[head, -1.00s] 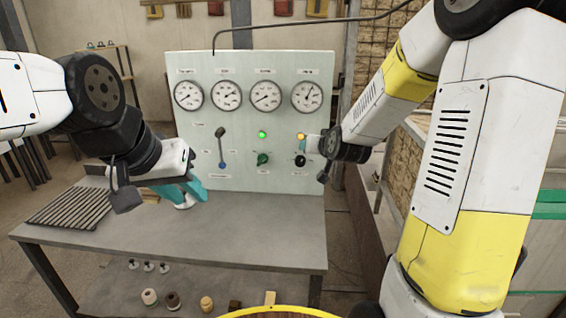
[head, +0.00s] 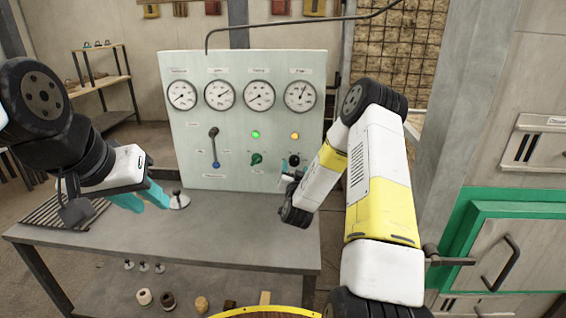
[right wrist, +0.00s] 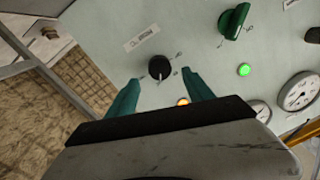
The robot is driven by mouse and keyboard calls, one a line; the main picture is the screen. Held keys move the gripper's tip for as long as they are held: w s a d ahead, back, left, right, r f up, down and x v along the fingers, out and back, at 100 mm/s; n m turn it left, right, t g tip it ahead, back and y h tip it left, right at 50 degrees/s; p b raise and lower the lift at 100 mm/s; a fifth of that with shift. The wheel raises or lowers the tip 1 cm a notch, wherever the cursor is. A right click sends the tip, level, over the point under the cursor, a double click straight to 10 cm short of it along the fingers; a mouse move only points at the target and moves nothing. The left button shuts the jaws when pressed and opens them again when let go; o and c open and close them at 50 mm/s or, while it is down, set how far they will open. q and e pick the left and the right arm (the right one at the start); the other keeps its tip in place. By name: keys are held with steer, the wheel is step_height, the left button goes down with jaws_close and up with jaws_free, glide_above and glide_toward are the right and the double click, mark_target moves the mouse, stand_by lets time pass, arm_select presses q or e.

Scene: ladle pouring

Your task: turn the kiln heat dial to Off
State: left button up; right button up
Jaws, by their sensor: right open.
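A black round dial (head: 294,160) sits on the pale upright panel (head: 225,125), below an orange light; its label is too small to read in the head view. In the right wrist view the black dial (right wrist: 159,67) shows just beyond my right gripper (right wrist: 160,82), whose teal fingers are open, with the dial between and slightly past their tips. In the head view my right gripper (head: 289,172) is at the panel, partly hidden by its arm. My left gripper (head: 148,202) hangs over the table's left part, its teal fingers seemingly apart and empty.
A green knob (head: 256,159) and a lever (head: 214,148) are left of the dial, under several gauges (head: 260,95). The grey table (head: 230,240) is otherwise mostly clear. A green-framed door (head: 500,240) is at right.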

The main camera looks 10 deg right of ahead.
mark_target(295, 162)
steer(key=shift+x, duration=2.2)
jaws_close()
